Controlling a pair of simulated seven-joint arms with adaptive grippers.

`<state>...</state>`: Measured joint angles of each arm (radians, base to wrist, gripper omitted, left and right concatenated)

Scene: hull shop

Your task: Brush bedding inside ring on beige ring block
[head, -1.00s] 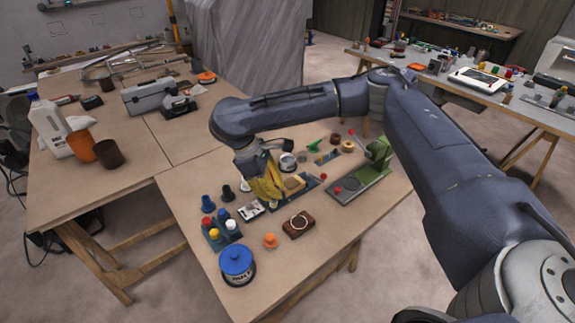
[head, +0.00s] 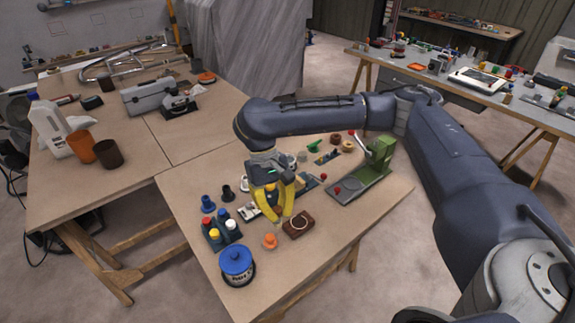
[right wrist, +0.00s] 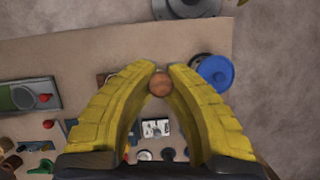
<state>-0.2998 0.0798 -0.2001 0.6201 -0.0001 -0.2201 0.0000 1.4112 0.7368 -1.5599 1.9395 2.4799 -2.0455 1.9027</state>
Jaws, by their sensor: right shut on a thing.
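My right gripper (head: 284,221) has yellow fingers and points down over the front of the near table. In the right wrist view its fingertips (right wrist: 160,82) close around a round brown end, which looks like a wooden brush handle (right wrist: 160,85). Bristles are hidden. A dark brown block with a pale ring on top, the ring block (head: 299,226), lies just right of the fingertips in the head view. In the right wrist view it is mostly hidden behind the left-hand finger. I cannot tell whether the held thing touches the block. My left gripper is out of view.
An orange knob (head: 270,241) stands just in front of the gripper. A blue-lidded tin (head: 237,264) and a rack of coloured bottles (head: 221,232) stand to the left. A green press (head: 365,170) stands at the right. The table's front right area is bare.

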